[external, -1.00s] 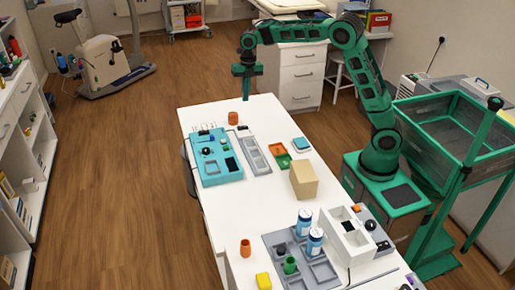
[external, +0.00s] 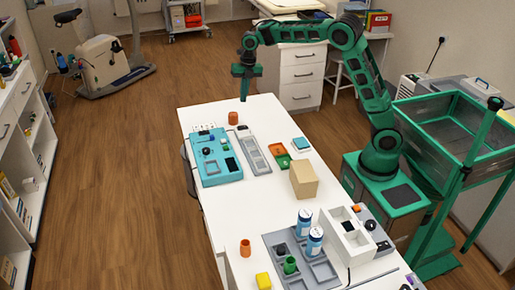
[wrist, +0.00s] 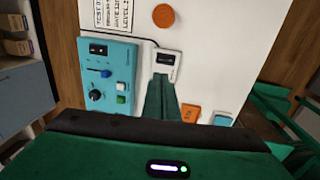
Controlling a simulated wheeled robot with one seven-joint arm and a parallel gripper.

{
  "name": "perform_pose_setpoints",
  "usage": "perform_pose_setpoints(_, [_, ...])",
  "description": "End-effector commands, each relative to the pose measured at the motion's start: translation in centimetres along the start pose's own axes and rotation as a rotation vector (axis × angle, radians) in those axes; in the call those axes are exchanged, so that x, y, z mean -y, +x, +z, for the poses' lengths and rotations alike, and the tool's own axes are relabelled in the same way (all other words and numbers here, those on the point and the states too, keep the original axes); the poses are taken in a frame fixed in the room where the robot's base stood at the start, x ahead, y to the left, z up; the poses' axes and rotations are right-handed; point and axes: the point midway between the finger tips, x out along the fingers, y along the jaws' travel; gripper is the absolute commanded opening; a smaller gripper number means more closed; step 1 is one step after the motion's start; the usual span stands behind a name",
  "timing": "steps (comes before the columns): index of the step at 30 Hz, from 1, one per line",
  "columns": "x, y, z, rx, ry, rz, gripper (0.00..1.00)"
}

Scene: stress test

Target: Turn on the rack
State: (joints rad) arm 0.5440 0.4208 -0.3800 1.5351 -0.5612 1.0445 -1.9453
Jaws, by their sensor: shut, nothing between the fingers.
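My gripper (external: 244,99) is shut and empty, pointing down above the far end of the white table. Its green fingers also show in the wrist view (wrist: 162,80), over the lower edge of a small white box with a dark display (wrist: 167,60). A white block with square openings, possibly the rack (external: 337,222), stands at the table's near right, far from my gripper. A grey panel (external: 385,246) with an orange button and a black knob sits beside it. A long grey tray (external: 254,156) lies below the small white box.
A turquoise control panel (external: 215,170) with a knob, slider and buttons lies at left.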

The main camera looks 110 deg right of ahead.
Motion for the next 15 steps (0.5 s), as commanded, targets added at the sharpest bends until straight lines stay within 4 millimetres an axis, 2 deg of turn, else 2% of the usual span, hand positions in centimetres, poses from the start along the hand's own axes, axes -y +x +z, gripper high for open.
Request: perform_pose_setpoints(15, [0.1, 9.1, -0.1, -0.002, 0.0, -0.003, 0.0])
